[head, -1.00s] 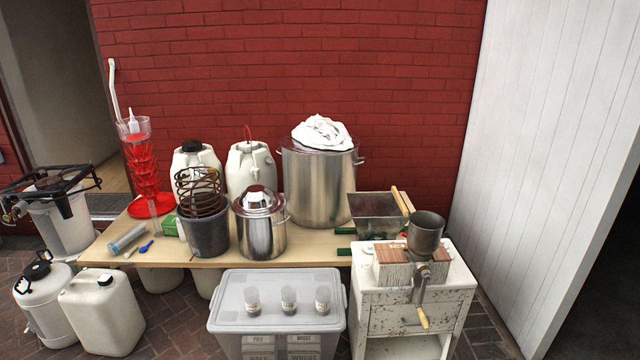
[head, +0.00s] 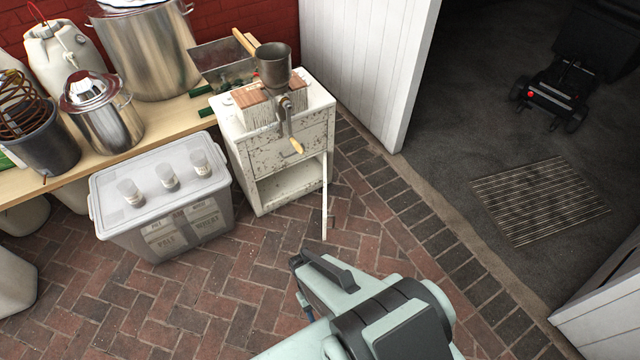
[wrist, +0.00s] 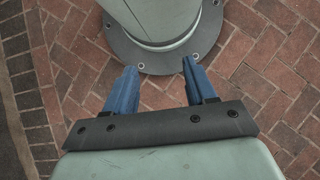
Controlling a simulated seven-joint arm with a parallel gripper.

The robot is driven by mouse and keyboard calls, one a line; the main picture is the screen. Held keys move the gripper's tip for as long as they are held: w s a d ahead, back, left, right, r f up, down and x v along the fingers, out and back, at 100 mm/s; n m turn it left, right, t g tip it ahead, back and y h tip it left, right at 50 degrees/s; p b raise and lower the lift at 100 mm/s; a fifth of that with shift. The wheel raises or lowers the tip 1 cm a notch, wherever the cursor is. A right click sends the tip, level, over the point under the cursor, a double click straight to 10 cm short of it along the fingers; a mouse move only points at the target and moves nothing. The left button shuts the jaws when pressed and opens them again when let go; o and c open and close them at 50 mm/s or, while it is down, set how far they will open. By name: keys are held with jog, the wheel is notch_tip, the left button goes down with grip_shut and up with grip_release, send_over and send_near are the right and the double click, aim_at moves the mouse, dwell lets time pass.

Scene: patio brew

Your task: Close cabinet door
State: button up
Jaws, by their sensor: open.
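The cabinet (head: 284,140) is a worn white unit right of the table in the head view. Its lower compartment is open, with a shelf inside. Its door (head: 325,196) stands swung out toward me, seen almost edge-on at the cabinet's right side. My gripper (head: 299,262) is at the bottom middle of the head view, in front of the door and apart from the cabinet in the picture. In the wrist view its two blue fingers (wrist: 159,66) are spread and empty, above the brick floor and my own base. The cabinet is not in the wrist view.
A grain mill (head: 274,75) with a wooden-handled crank stands on the cabinet. A lidded clear bin (head: 165,185) with several jars sits left of it. The brick floor (head: 230,300) before the cabinet is clear. A white wall panel (head: 365,60) stands behind right.

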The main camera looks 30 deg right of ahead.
jog(key=w+d+m, duration=0.1)
jog(key=d, duration=0.2)
jog(key=w+d+m+t+y, duration=0.1)
jog(key=w+d, duration=0.1)
jog(key=d, duration=0.1)
jog(key=w+d+m+y, duration=0.1)
jog(key=d+m, duration=0.1)
jog(key=d, duration=0.1)
jog(key=shift+w+d+f, duration=0.3)
jog(key=shift+w+d, duration=0.05)
grip_shut()
jog(key=w+d+f+m+t+y, duration=0.2)
jog(key=w+d+f+m+t, duration=0.15)
jog(key=w+d, duration=1)
jog(key=w+d+f+m+t+y, duration=0.2)
jog(key=w+d+f+t, duration=0.25)
jog(key=w+d, duration=0.9)
jog(key=w+a+f+n+t+y, duration=0.1)
jog(key=w+a+f+n+t, duration=0.1)
jog(key=w+a+f, duration=0.3)
jog(key=shift+w+a+n+t+y, duration=0.3)
jog(key=shift+w+a+n+y, duration=0.1)
jog(key=shift+w+a+n, duration=0.5)
